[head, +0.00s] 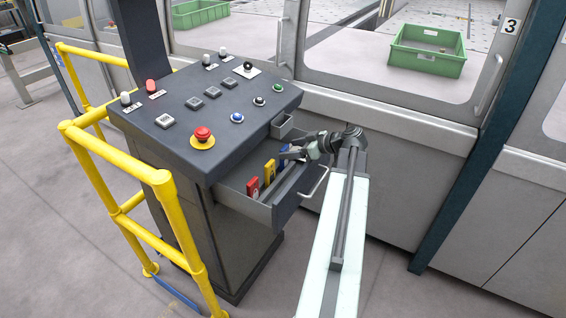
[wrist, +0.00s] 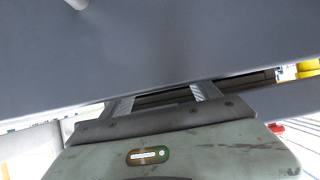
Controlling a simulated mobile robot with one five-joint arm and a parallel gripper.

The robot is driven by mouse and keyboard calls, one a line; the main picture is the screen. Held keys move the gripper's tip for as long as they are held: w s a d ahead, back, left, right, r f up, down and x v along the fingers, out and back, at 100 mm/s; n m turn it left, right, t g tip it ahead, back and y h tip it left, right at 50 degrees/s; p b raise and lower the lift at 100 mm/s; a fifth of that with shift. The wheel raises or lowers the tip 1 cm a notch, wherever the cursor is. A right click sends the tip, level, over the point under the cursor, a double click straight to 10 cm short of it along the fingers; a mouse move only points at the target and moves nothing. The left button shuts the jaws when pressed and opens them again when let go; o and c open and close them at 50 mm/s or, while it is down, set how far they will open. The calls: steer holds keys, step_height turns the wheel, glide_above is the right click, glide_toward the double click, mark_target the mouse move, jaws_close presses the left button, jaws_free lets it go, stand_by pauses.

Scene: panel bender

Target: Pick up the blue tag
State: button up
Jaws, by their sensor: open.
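The open drawer (head: 287,212) of the grey console holds a red tag (head: 253,188), a yellow tag (head: 269,172) and a blue tag (head: 284,149) in a row. The blue tag is at the far end of the row, partly covered by my gripper. My gripper (head: 287,156) is open at the blue tag, over the drawer; I cannot tell whether it touches the tag. In the wrist view the two fingers of my gripper (wrist: 162,97) stand apart. I cannot make out the blue tag between them there.
The console's sloping top (head: 205,105), with buttons and a red emergency stop (head: 203,136), overhangs the drawer and fills the upper wrist view. A yellow railing (head: 155,180) stands at left. Machine panels (head: 400,170) stand behind. A green crate (head: 427,50) is behind the window.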

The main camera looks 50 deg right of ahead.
steer(key=shift+x, duration=0.8)
steer(key=shift+s, duration=0.15)
jaws_close()
